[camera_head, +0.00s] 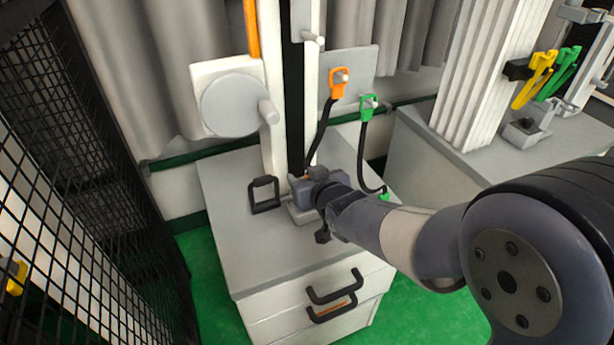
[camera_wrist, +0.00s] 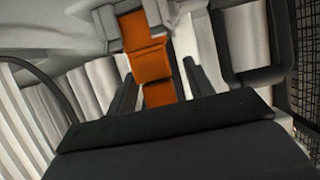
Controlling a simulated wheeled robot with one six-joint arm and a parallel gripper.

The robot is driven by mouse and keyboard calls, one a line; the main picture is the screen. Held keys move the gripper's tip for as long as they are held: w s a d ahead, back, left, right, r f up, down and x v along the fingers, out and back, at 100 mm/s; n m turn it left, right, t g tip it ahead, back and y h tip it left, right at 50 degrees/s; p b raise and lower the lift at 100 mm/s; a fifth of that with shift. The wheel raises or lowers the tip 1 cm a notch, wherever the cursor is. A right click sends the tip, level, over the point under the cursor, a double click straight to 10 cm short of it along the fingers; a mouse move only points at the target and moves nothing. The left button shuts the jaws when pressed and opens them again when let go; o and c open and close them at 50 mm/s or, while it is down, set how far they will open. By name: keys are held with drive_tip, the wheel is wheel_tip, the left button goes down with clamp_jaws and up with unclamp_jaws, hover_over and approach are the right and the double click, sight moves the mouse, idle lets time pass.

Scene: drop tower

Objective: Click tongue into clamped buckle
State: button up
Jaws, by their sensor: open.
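My gripper (camera_wrist: 160,82) is open, with one dark finger on each side of an orange piece (camera_wrist: 158,95) in the wrist view. A gap shows between each finger and the piece. The orange piece runs up into a light grey block (camera_wrist: 112,28), which looks like the clamped buckle's holder; I cannot tell which part is tongue and which is buckle, or whether they are latched. In the head view my gripper (camera_head: 304,192) is low at the tower's foot and hides most of this. A speck of orange (camera_head: 307,177) shows there.
An orange tag (camera_head: 338,82) and a green tag (camera_head: 367,106) hang on pegs with black straps. A black handle (camera_head: 264,194) stands left of my gripper on the grey cabinet (camera_head: 235,230). A round grey disc (camera_head: 232,105) is above. Black mesh (camera_head: 90,180) is at left.

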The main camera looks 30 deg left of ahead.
drive_tip(key=p+v, duration=0.1)
drive_tip(key=v, duration=0.9)
drive_tip(key=shift+s+d+r, duration=0.15)
drive_tip(key=shift+s+d, duration=0.1)
drive_tip(key=shift+a, duration=0.1)
drive_tip(key=b+x, duration=0.1)
drive_tip(key=x, duration=0.9)
drive_tip(key=shift+w+a, duration=0.15)
drive_tip(key=shift+w, duration=0.15)
